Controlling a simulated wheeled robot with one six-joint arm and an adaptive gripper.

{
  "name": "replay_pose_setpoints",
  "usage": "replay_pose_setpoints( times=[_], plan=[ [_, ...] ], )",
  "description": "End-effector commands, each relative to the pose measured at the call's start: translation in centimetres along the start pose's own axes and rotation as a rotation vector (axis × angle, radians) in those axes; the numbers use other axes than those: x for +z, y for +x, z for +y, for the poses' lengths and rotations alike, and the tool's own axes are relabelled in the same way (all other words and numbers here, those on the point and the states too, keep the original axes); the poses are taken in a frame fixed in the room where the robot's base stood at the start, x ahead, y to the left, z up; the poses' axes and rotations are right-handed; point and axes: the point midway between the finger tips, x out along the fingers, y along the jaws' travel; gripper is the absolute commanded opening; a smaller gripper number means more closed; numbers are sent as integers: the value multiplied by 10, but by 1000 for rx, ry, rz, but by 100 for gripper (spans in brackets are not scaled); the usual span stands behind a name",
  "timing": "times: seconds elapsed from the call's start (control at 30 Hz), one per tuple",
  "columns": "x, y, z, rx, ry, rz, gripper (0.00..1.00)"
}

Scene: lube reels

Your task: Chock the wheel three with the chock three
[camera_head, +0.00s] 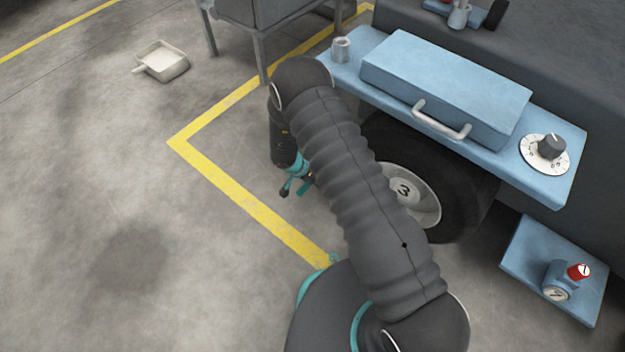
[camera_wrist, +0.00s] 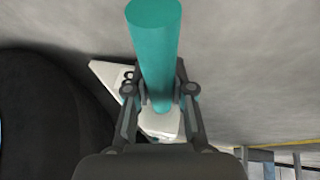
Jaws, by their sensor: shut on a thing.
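Wheel three (camera_head: 463,200) is a black tyre with a pale hub marked 3, under the blue shelf. In the wrist view its dark tyre (camera_wrist: 45,110) fills the left side. My gripper (camera_head: 297,185) is low beside the wheel, on its left, pointing down. In the wrist view my gripper (camera_wrist: 160,95) is shut on the teal handle of chock three (camera_wrist: 108,76). The chock is a white wedge with a partly covered dark digit, its thin end towards the tyre. I cannot tell whether it touches tyre or floor. My gripper hides much of it.
A blue shelf (camera_head: 350,75) with a handled box (camera_head: 440,95) and a dial (camera_head: 545,154) overhangs the wheel. A lower blue step (camera_head: 520,262) is at right. A pale tray (camera_head: 165,62) lies on the open floor, beyond the yellow line (camera_head: 240,205).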

Motion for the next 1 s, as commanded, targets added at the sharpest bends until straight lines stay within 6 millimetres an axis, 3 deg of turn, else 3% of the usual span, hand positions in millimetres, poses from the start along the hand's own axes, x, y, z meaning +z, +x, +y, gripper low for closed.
replay_pose_setpoints(
  times=[0.23,1.0],
  plan=[
    [6,15,2,0,-1,1,0],
    [9,22,52,0,-1,1,0]
  ],
)
